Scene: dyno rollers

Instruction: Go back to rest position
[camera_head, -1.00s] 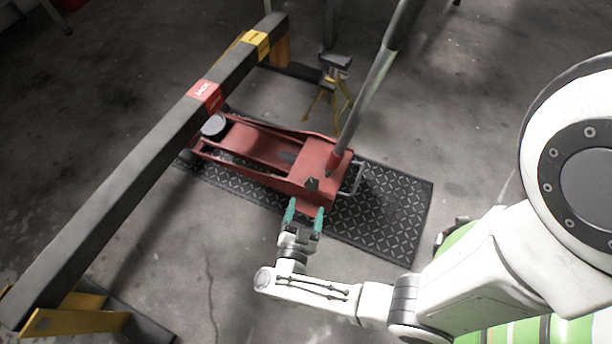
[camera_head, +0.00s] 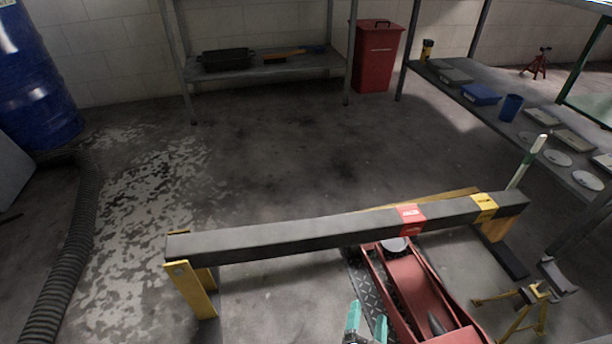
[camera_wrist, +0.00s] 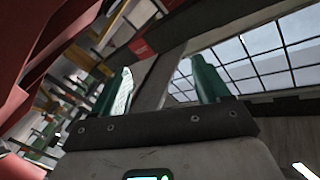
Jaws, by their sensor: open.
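My gripper (camera_head: 366,324) shows at the bottom edge of the head view, with only its teal fingers in sight. The fingers stand apart with nothing between them. In the wrist view my gripper (camera_wrist: 160,88) is also open and empty, pointing toward a dark beam and a window. The gripper is beside the red floor jack (camera_head: 408,285), at its left in the head view. I cannot tell whether they touch. Most of my arm is out of view.
A dark beam (camera_head: 300,232) on yellow stands crosses over the jack's front. A yellow jack stand (camera_head: 530,300) is at right. A loaded workbench (camera_head: 480,108), red bin (camera_head: 378,55), blue drum (camera_head: 35,80) and hose (camera_head: 70,260) stand around. The middle floor is clear.

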